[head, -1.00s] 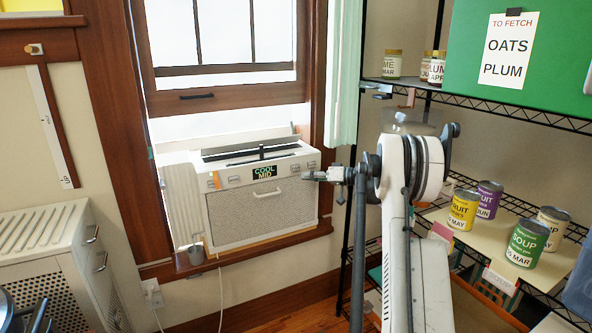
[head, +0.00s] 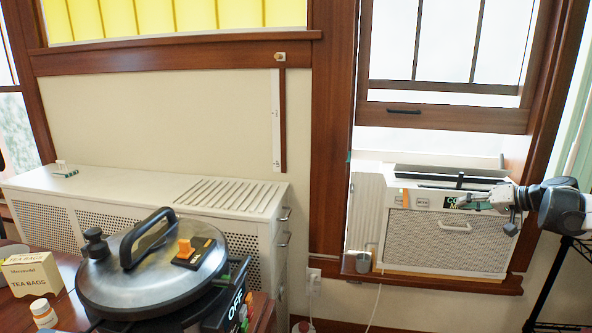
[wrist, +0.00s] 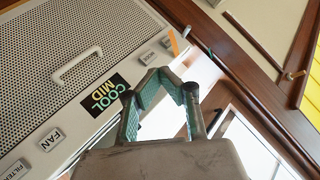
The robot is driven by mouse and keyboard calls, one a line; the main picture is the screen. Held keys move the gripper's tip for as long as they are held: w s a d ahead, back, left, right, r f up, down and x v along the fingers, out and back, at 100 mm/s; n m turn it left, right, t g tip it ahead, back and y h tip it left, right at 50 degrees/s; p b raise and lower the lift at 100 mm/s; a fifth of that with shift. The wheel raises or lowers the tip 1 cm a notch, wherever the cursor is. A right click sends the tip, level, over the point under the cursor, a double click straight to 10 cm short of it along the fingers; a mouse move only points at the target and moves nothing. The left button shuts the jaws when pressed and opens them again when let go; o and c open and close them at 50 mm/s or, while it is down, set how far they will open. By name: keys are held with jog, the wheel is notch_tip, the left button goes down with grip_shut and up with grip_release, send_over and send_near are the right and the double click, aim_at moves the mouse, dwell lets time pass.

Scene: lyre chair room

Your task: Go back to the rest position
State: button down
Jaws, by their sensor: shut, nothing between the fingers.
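My gripper (head: 474,201) is at the right of the head view, in front of the upper right part of the white window air conditioner (head: 468,252). In the wrist view my gripper (wrist: 160,76) is shut, its teal-padded fingers meeting with nothing between them. The air conditioner (wrist: 55,52) fills the upper left there. Its display (wrist: 104,94) reads COOL MID, with FAN, FILTER and MODE buttons beside it. The fingers appear close to the panel; I cannot tell whether they touch it. In the head view my gripper partly covers the display.
A white perforated cabinet (head: 130,195) is behind. A dark wire shelf (head: 566,262) stands at the far right.

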jog(key=s+a+r+g+h, duration=0.2)
jog(key=s+a, duration=0.6)
jog(key=a, duration=0.3)
jog(key=s+a+r+g+h, duration=0.1)
jog(key=s+a+r, duration=0.1)
jog(key=s+a, duration=0.75)
jog(key=s+a+f+h, duration=0.2)
jog(key=s+a+f, duration=0.2)
jog(key=s, duration=0.7)
jog(key=s+a+f+n+h, duration=0.1)
jog(key=s+a+f, duration=0.3)
jog(key=s, duration=0.7)
jog(key=shift+a+h, duration=0.8)
jog(key=shift+a, duration=0.35)
jog(key=shift+s+f, duration=0.1)
